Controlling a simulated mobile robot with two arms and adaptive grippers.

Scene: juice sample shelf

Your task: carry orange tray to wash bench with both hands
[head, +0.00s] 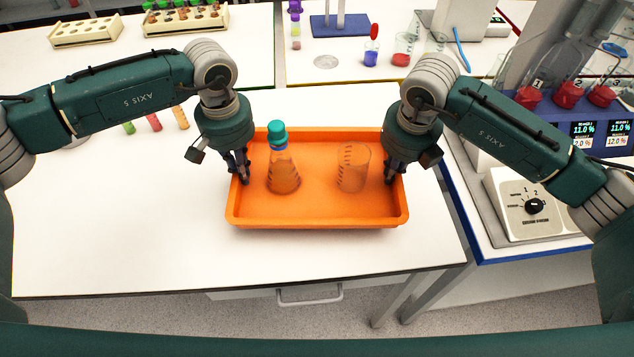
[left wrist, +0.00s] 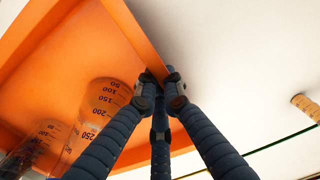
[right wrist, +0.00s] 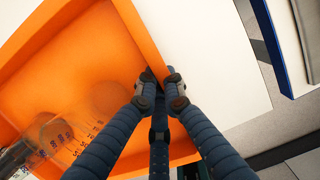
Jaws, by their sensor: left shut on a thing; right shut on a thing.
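The orange tray (head: 316,218) is on or just above the white bench near its front edge; I cannot tell which. In it stand a conical flask (head: 284,172) with a teal cap at the left and a clear beaker (head: 353,168) at the right, both upright. My left gripper (head: 243,179) is shut on the tray's left wall, and the left wrist view shows the fingers (left wrist: 160,82) pinching the rim. My right gripper (head: 390,178) is shut on the right wall, and the right wrist view shows its fingers (right wrist: 160,84) on the rim.
The white bench (head: 110,230) is clear to the left and in front of the tray. Coloured tubes (head: 153,121) are behind my left arm. A blue-edged bench with a dial device (head: 533,205) is at the right, past a gap. Racks (head: 86,31) and glassware stand at the back.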

